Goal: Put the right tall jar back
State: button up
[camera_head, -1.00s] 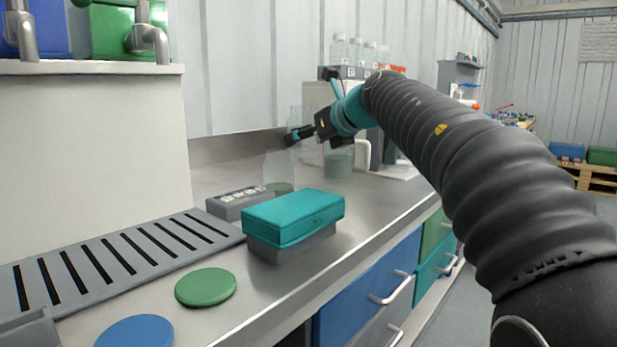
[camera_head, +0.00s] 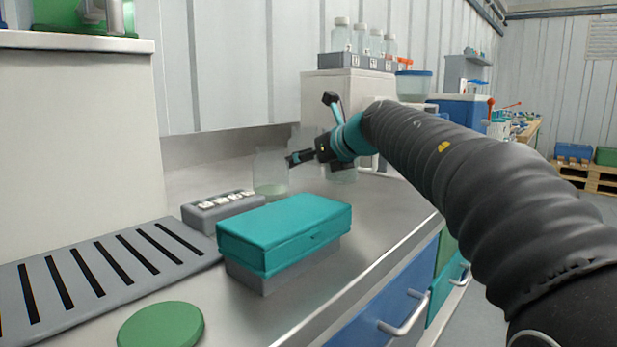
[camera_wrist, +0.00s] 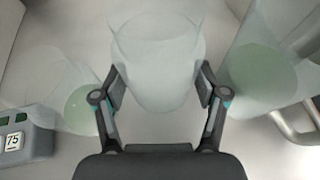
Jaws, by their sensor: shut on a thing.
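My gripper (camera_wrist: 162,88) is shut on a clear, tall jar (camera_wrist: 157,62), one finger on each side. No coloured liquid is clear in this jar. In the head view my gripper (camera_head: 298,158) is above the steel counter, but the held jar's outline is too faint to place. A clear jar with pale green liquid (camera_wrist: 78,108) is at the left of the wrist view and another (camera_wrist: 258,72) is at the right. In the head view one such jar (camera_head: 270,180) stands left of my gripper and another (camera_head: 342,176) shows partly behind it.
A grey numbered rack (camera_head: 220,213) and a teal-lidded box (camera_head: 284,234) stand on the counter (camera_head: 365,238) nearer me. A grey slotted tray (camera_head: 95,275) and a green disc (camera_head: 161,325) lie at the left. A pale machine with bottles (camera_head: 318,100) stands behind my gripper.

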aim_at(314, 170)
jog(key=shift+f+b, duration=0.4)
jog(key=shift+f, duration=1.05)
jog(key=shift+f, duration=0.15)
jog(key=o, duration=1.2)
jog(key=shift+r, duration=0.2)
jog(key=p+v, duration=0.1)
jog(key=v, duration=1.1)
jog(key=shift+s, duration=0.1)
